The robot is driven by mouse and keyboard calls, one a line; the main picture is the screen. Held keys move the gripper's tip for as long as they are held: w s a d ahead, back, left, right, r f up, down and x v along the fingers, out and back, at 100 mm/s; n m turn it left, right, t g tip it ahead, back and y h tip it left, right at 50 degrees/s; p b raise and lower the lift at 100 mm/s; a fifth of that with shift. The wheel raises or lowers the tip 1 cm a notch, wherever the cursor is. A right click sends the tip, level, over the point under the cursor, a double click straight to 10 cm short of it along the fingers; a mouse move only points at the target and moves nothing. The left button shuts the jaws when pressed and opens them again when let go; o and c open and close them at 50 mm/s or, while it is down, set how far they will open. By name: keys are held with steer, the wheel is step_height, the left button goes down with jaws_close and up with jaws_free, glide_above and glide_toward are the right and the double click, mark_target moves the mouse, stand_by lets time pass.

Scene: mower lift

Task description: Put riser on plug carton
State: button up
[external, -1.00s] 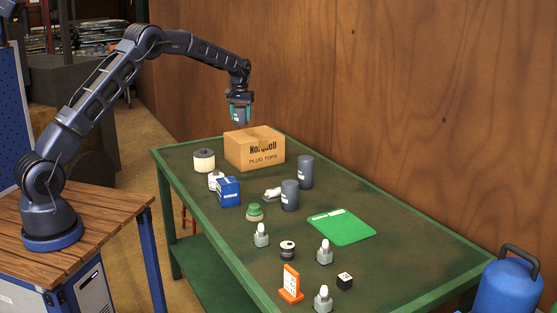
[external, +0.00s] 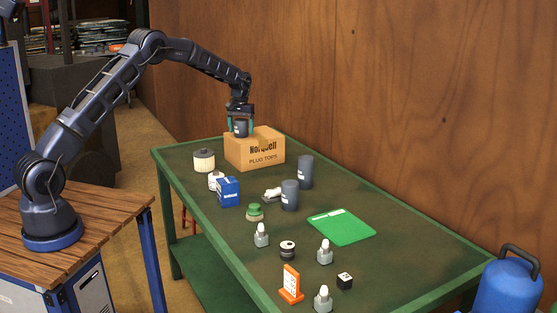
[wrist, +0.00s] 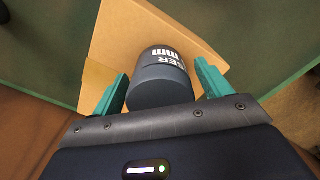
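The riser, a dark grey cylinder (external: 241,130), stands upright on top of the plug carton, towards its left side. The carton is a brown cardboard box (external: 262,154) marked "Plug Tops" on the far part of the green table. My gripper (external: 241,121) is above the carton with its teal fingers on either side of the riser. In the wrist view the riser (wrist: 160,75) lies between my open fingers (wrist: 163,88), with gaps showing beside it. The carton's top (wrist: 120,40) is behind it. The riser's underside is hidden.
Two other dark cylinders (external: 290,195) (external: 305,172) stand in front of the carton. A white ribbed filter (external: 204,160) and a blue box (external: 228,191) stand to the left. A green mat (external: 341,227) lies at right. Several small items stand near the front.

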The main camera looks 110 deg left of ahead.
mark_target(238, 117)
step_height(238, 117, up, 12)
steer(key=shift+r, duration=0.15)
stand_by(0.6)
